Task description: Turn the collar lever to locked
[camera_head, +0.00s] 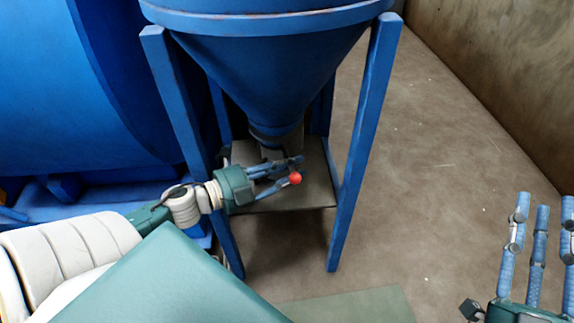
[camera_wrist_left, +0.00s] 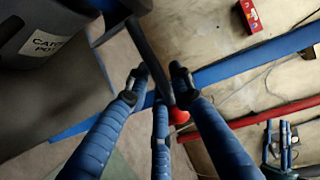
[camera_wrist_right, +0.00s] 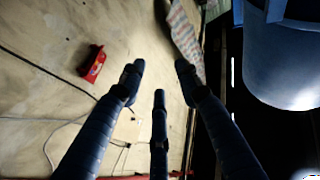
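The collar lever is a dark rod (camera_wrist_left: 152,62) with a red knob (camera_wrist_left: 179,116) in the left wrist view. The knob (camera_head: 295,178) also shows in the head view, below the collar (camera_head: 275,136) at the foot of the blue hopper cone. My left gripper (camera_head: 293,168) is at the lever. In the left wrist view its fingers (camera_wrist_left: 158,74) are spread, with the rod running between them; firm contact is not clear. Fingers partly hide the lever in the head view. My right gripper (camera_head: 543,208) is open and empty at the lower right.
Blue hopper legs (camera_head: 364,140) stand either side of the left gripper. A dark pot (camera_wrist_left: 40,45) with a "CATCH POT" label is close by in the left wrist view. A big blue drum (camera_head: 70,100) is at left. The floor (camera_head: 440,170) on the right is clear.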

